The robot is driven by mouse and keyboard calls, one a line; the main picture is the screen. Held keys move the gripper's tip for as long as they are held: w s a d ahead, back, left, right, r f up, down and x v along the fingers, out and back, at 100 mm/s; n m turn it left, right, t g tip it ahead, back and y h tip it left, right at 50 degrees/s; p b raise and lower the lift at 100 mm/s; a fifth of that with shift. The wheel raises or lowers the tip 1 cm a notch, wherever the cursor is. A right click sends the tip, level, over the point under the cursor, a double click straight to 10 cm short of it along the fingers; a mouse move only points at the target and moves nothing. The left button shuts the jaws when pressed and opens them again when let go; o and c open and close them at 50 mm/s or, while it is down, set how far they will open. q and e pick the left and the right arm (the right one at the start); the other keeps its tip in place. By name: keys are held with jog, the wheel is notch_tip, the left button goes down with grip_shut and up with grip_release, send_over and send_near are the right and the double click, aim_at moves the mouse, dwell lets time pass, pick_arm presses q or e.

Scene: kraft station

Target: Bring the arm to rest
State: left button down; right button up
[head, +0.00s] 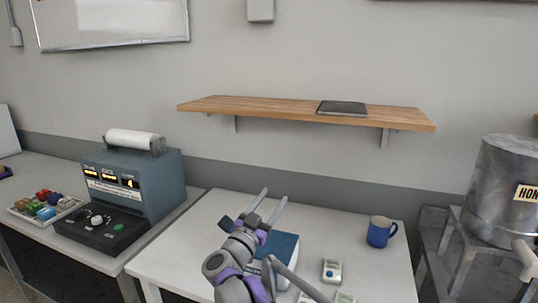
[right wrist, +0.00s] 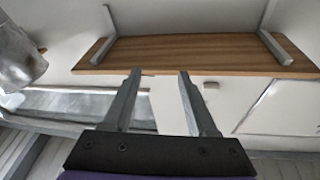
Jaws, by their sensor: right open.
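My right gripper (head: 268,205) is raised above the white table in the middle of the head view. Its two fingers stand apart and point up toward the wall, with nothing between them. In the right wrist view the open fingers (right wrist: 157,100) are empty, with the underside of the wooden shelf (right wrist: 190,52) beyond them. My right arm hides part of the table and of a blue box (head: 286,245) behind it. My left gripper shows in neither view.
The white table (head: 180,262) holds a blue mug (head: 379,232) and small pale devices (head: 332,270) at the right. A wooden wall shelf (head: 270,108) carries a dark flat item (head: 342,108). A blue-grey machine (head: 140,185) stands left. A metal tank (head: 503,190) stands right.

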jog(key=s+d+f+n+g+y+p, duration=0.1)
jog(key=s+d+f+n+g+y, duration=0.1)
jog(key=s+f, duration=0.6)
jog(key=s+d+f+n+g+y+p, duration=0.1)
jog(key=s+d+f+n+g+y, duration=0.2)
jog(key=s, duration=1.5)
jog(key=s+d+f+n+g+y+p, duration=0.1)
jog(key=s+d+f+n+g+y, duration=0.2)
jog(key=s+d+f+g+y, duration=0.2)
jog(key=s+d+f+g, duration=0.3)
jog(key=s+d+f, duration=0.4)
jog(key=f, duration=0.3)
jog(key=shift+s+d+f, duration=0.15)
jog(key=shift+s+f, duration=0.05)
jog(key=shift+s, duration=0.5)
